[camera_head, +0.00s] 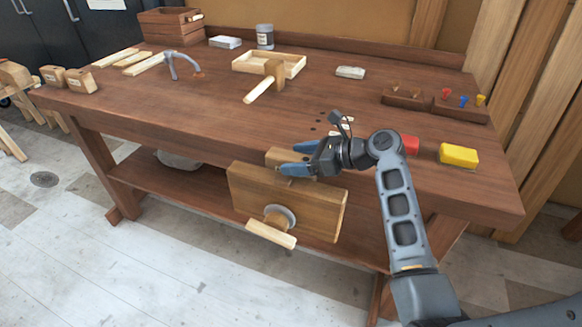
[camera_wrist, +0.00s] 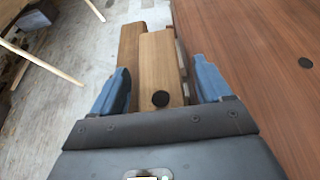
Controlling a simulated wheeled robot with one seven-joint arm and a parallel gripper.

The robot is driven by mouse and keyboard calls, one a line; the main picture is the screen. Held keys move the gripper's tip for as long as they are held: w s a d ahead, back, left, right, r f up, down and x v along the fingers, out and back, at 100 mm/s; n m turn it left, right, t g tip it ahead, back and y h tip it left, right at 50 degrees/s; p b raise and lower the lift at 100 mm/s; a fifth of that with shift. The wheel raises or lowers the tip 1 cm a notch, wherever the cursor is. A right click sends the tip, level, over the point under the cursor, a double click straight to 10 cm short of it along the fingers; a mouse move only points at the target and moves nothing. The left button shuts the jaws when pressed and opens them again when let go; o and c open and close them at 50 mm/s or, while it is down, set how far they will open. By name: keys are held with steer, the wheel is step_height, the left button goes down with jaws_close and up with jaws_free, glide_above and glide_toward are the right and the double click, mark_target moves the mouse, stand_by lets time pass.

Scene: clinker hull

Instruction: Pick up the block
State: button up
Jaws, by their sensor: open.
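A light wooden block (camera_wrist: 158,55) lies between the blue fingers of my gripper (camera_wrist: 162,82) in the wrist view, with a gap on each side. A dark round spot shows on its top. In the head view the block (camera_head: 275,155) sits at the table's front edge, in the bench vise, behind its wooden front jaw (camera_head: 318,205). My gripper (camera_head: 289,157) is open there, with one finger on the table side and one on the jaw side. The fingers partly hide the block. I cannot tell whether the vise pinches it.
The workbench (camera_head: 180,100) has a red block (camera_head: 411,145) and a yellow block (camera_head: 458,155) right of my arm. A mallet (camera_head: 265,82), a shallow wooden tray (camera_head: 293,62) and a clamp-like tool (camera_head: 182,62) lie farther back. The vise handle (camera_head: 272,234) sticks out in front.

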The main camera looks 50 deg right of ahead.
steer(key=shift+w+a+f, duration=0.1)
steer(key=shift+w, duration=0.15)
steer(key=shift+c, duration=0.3)
steer(key=c, duration=1.2)
